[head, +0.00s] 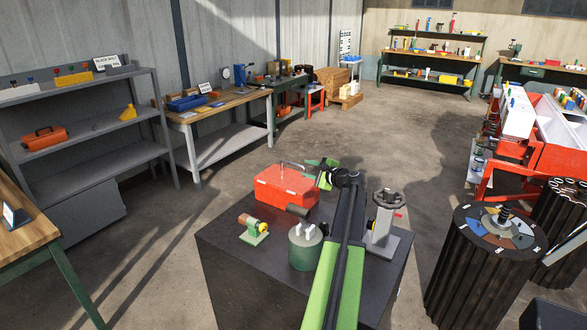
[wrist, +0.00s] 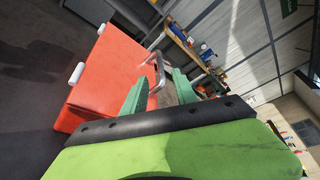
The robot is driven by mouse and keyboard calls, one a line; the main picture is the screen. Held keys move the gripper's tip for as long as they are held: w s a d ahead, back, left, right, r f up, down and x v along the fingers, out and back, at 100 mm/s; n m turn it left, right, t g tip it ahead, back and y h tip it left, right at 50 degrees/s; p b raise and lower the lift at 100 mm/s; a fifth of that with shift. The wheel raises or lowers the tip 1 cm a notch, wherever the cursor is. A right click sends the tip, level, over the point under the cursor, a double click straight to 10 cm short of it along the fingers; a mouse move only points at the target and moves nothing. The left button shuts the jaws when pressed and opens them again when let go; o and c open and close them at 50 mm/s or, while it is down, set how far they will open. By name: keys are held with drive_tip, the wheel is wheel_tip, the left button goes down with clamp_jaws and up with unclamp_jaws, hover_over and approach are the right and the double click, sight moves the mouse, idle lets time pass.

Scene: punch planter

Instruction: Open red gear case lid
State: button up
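The red gear case (head: 286,188) sits on top of a dark block, its lid looking closed. It also fills the left of the wrist view (wrist: 90,85), with two white latches on its front. A metal handle (wrist: 158,68) stands up from the lid; it shows in the head view too (head: 296,165). My gripper (head: 322,172) is at the case's right end, near the handle. In the wrist view its green fingers (wrist: 160,86) are apart, and the handle's near end appears between or just beyond them. Whether they touch it cannot be told.
A small green-and-orange device (head: 253,229), a green canister (head: 304,247) and a grey stand with a handwheel (head: 384,222) share the dark block (head: 235,275) with the case. A black ribbed drum (head: 480,265) stands to the right. Open floor lies beyond the block.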

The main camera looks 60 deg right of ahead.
sight(296, 165)
drive_tip(key=b+x, duration=0.2)
drive_tip(key=x, duration=0.8)
drive_tip(key=shift+d+f, duration=0.15)
drive_tip(key=shift+d, duration=0.1)
clamp_jaws()
drive_tip(key=shift+a, duration=0.1)
idle(0.8)
